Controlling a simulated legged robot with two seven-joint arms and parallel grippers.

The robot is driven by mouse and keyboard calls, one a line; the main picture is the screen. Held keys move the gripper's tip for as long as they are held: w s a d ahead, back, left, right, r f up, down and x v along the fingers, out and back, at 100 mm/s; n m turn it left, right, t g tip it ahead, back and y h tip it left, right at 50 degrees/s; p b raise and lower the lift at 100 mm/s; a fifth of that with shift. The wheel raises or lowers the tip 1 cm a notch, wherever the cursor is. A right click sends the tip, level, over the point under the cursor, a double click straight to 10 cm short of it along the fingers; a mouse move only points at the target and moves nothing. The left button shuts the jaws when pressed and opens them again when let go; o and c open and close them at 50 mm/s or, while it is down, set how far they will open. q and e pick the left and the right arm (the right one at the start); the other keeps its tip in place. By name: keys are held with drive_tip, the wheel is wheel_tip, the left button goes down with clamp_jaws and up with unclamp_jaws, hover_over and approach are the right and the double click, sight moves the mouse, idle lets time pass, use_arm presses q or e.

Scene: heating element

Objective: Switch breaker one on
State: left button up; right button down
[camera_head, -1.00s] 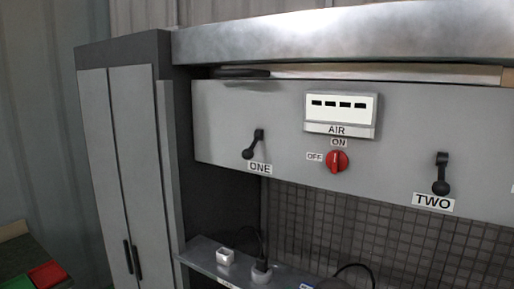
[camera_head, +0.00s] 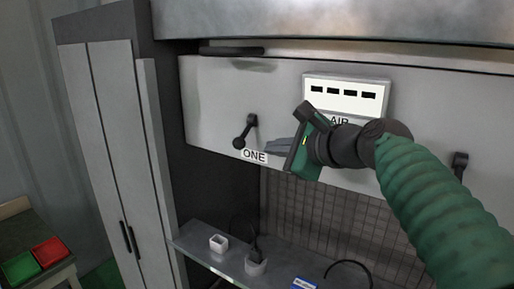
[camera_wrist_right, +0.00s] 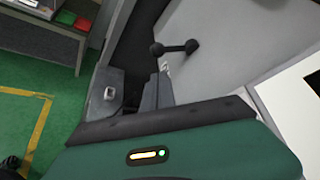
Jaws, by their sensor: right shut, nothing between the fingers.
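The breaker one lever (camera_head: 246,132) is a black handle with a round knob, above the label ONE (camera_head: 254,156) on the grey panel. It sits tilted, with its knob at the lower left. My right gripper (camera_head: 272,146) is just right of the lever, fingers shut and empty, pointing left towards it and apart from it in the head view. In the right wrist view the lever (camera_wrist_right: 175,48) shows beyond the shut fingers (camera_wrist_right: 158,82). My right arm covers the red AIR knob and part of the AIR label. My left gripper is not in view.
The breaker two lever (camera_head: 460,165) is partly hidden behind my right arm. A white AIR display (camera_head: 345,95) is on the panel. A tall grey cabinet (camera_head: 110,150) stands at the left.

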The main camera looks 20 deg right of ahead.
sight(243, 137)
drive_tip(key=p+x, duration=0.3)
drive_tip(key=x, duration=0.7)
drive_tip(key=shift+w+d+f, duration=0.1)
drive_tip(key=shift+f, duration=0.05)
